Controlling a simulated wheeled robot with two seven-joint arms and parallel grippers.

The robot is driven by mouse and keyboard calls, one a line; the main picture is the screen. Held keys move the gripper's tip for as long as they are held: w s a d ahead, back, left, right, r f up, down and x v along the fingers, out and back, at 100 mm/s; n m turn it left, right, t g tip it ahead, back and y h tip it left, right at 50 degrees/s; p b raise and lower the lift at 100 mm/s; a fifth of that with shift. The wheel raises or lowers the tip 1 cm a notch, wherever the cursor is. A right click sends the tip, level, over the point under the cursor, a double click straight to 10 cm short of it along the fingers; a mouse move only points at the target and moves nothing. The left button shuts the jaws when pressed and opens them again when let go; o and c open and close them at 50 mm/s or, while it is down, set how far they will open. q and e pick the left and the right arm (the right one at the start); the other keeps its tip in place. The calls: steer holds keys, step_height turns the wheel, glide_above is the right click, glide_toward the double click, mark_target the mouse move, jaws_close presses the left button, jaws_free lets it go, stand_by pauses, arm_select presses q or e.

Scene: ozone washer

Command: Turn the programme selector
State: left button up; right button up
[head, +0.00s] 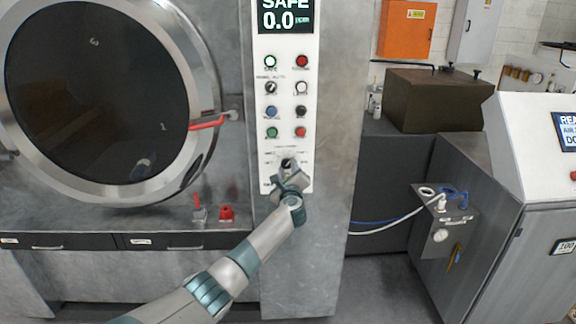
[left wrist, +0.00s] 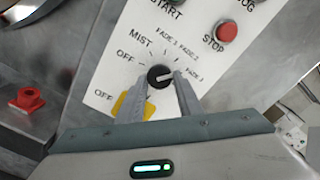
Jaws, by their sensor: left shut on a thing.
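The programme selector (head: 286,163) is a round black knob at the bottom of the white control panel (head: 311,110). In the left wrist view the knob (left wrist: 159,76) has a white pointer line aimed right, towards the rightmost label of the dial. Labels OFF, MIST and several FADE positions ring it; the small FADE numerals are hard to read. My left gripper (head: 287,170) is at the knob, its two fingers (left wrist: 160,82) shut on either side of it. In the head view the gripper partly hides the knob and the panel below it. My right gripper is not in view.
Coloured buttons (head: 300,132) sit just above the selector, under a display (head: 285,17) reading SAFE 0.0. A yellow patch (left wrist: 133,107) lies close to the left finger. The round door (head: 95,95) has a red handle (head: 207,123). Red and grey valves (head: 226,212) stand lower left.

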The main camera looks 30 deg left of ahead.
arm_select(q)
steer(key=m+p, duration=0.1)
steer(key=m, duration=0.3)
steer(key=shift+f+p, duration=0.15)
steer(key=shift+p, duration=0.2)
steer(key=shift+m, duration=0.3)
steer(key=o, duration=1)
steer(key=shift+s, duration=0.1)
steer(key=b+v, duration=0.4)
steer(key=v, duration=1.3)
steer(key=shift+s, duration=0.15)
